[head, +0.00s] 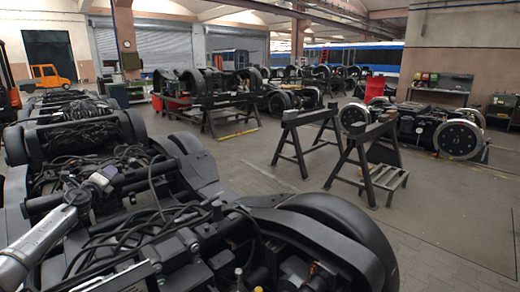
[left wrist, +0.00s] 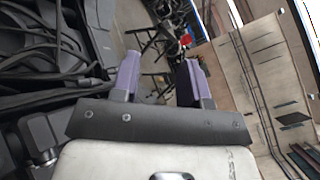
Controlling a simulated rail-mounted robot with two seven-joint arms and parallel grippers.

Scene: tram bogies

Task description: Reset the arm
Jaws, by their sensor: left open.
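My left arm enters the head view from the lower left, with my left gripper (head: 104,177) above the cable-covered top of the nearest bogie (head: 335,222). In the left wrist view the left gripper (left wrist: 160,68) shows two purple-grey fingers spread apart with nothing between them. Black cables of a bogie (left wrist: 45,55) lie to the left of the fingers in that view. I cannot tell how far the fingers are from the cables. My right gripper shows in neither view.
Two black trestles (head: 305,140) (head: 372,160) stand on the open floor right of the near bogie. A bogie with shiny wheels (head: 425,128) is beyond them. More bogies, an orange forklift (head: 47,77) and a blue tram (head: 345,55) are farther back. The floor at right is clear.

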